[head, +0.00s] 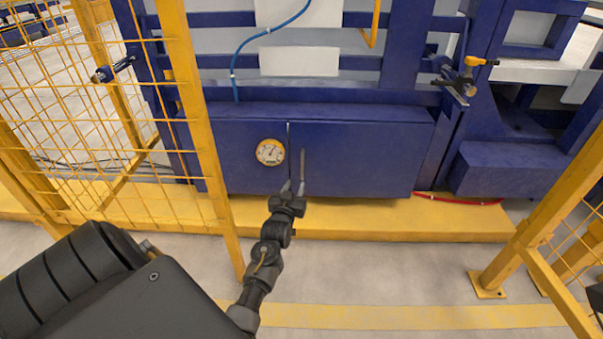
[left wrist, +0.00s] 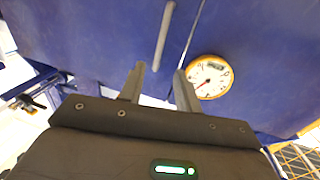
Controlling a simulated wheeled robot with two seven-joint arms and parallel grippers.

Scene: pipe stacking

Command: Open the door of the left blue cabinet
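The blue cabinet (head: 370,160) stands ahead, with its two door panels closed along a narrow vertical seam. A thin grey upright handle (head: 302,163) is on the right-hand door, just right of the seam; it also shows in the left wrist view (left wrist: 163,38). My left gripper (head: 293,186) is just below the handle, close to the door front. Its two fingers are apart and empty in the left wrist view (left wrist: 157,72), with the handle's near end showing between the tips. I cannot tell whether they touch the door. My right gripper is out of view.
A round gauge (head: 270,152) is on the left-hand door beside the seam. A yellow mesh fence (head: 205,110) stands close on the left, and a yellow frame (head: 540,230) on the right. A low yellow plinth (head: 360,220) runs under the cabinet. The floor between is clear.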

